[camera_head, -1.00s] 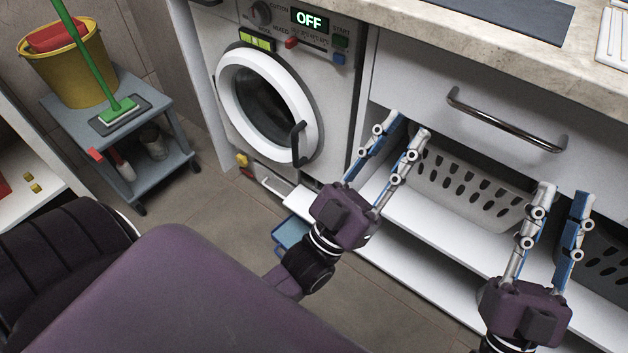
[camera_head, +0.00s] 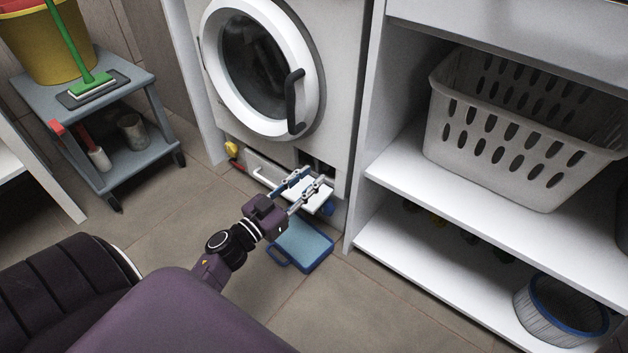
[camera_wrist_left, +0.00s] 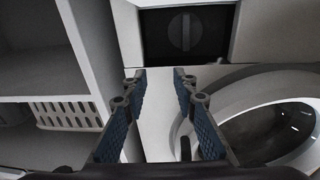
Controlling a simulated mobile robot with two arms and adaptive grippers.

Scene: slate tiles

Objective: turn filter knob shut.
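The filter knob (camera_wrist_left: 185,32) is a dark round knob with a raised grip bar, set in a dark recess in the white washer front. The left wrist view looks upside down, with the washer door (camera_wrist_left: 270,132) below the recess. In the head view the recess (camera_head: 321,166) is a dark opening low on the washer, partly hidden by my fingers. My left gripper (camera_head: 306,180) is open and empty in front of it, apart from the knob. It also shows in the wrist view (camera_wrist_left: 158,75). My right gripper is out of view.
A white flap (camera_head: 318,201) hangs out below the recess. A blue tray (camera_head: 303,246) lies on the floor beneath. White shelves (camera_head: 400,165) with a laundry basket (camera_head: 500,135) stand to the right. A grey cart (camera_head: 140,165) stands at left.

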